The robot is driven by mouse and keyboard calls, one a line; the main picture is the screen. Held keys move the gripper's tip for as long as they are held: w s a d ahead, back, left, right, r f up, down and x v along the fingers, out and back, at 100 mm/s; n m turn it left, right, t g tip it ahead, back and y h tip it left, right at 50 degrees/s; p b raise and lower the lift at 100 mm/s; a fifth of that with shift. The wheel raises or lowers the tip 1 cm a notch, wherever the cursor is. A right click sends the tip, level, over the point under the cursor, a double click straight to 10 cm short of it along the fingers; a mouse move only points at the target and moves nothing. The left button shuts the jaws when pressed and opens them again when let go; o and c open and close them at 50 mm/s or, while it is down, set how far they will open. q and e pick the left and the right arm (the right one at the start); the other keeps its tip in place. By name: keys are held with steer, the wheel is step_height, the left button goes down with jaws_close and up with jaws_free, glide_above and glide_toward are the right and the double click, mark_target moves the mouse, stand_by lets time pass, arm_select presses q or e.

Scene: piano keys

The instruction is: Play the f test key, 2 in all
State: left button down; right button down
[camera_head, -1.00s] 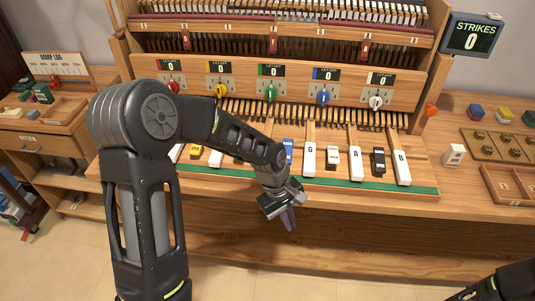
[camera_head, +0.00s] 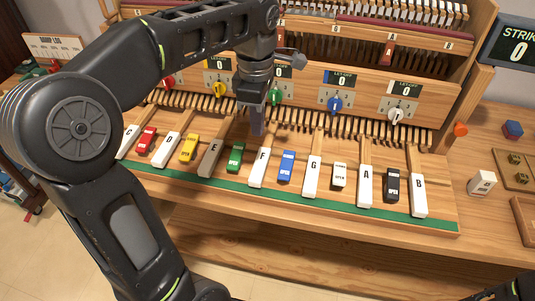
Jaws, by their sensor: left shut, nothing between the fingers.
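The white F key (camera_head: 260,166) lies in the row of keys on the wooden piano bench, between a green block (camera_head: 236,157) and a blue block (camera_head: 287,166). My left gripper (camera_head: 257,130) points down above and behind the front of the F key, near the back of the key row. Its fingers are shut and hold nothing. I cannot tell whether the fingertips touch anything. The strikes display (camera_head: 519,50) reads 0. My right gripper is not clearly in view; only dark arm parts show at the bottom right.
Other white keys stand alongside, such as the E key (camera_head: 210,157) and the G key (camera_head: 311,176). Coloured knobs, among them a green one (camera_head: 275,97) and a blue one (camera_head: 335,105), sit on the panel behind. A loose white block (camera_head: 481,183) lies at right.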

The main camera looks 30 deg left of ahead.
mark_target(259, 173)
arm_select(q)
step_height(259, 173, down, 14)
steer(key=shift+s, duration=0.15)
stand_by(0.7)
steer(key=shift+b, duration=0.3)
